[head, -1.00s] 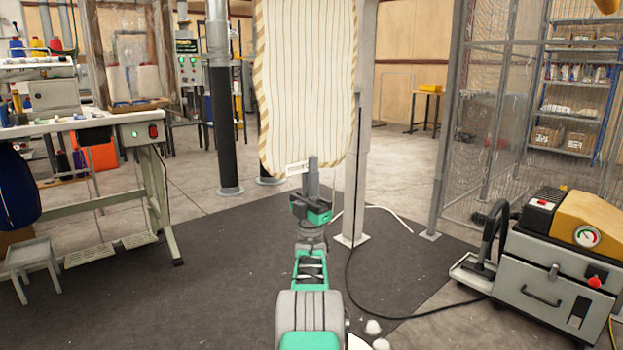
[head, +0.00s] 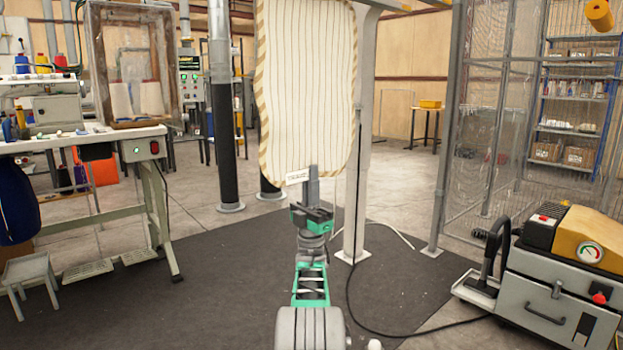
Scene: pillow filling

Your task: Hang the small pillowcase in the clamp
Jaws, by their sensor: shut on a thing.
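A cream pillowcase (head: 305,95) with thin dark stripes and a tan-striped edge stands upright in the head view, its top cut off by the frame. A small white label (head: 297,177) shows at its lower edge. My gripper (head: 313,172) is shut on the pillowcase at its bottom edge. The clamp cannot be made out; the top of the pillowcase is out of view.
A white post (head: 361,150) stands close behind the pillowcase on the right. A sewing table (head: 90,140) is at the left. A grey and yellow machine (head: 550,285) with a gauge stands at the right. Dark mat (head: 230,265) between them is mostly clear.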

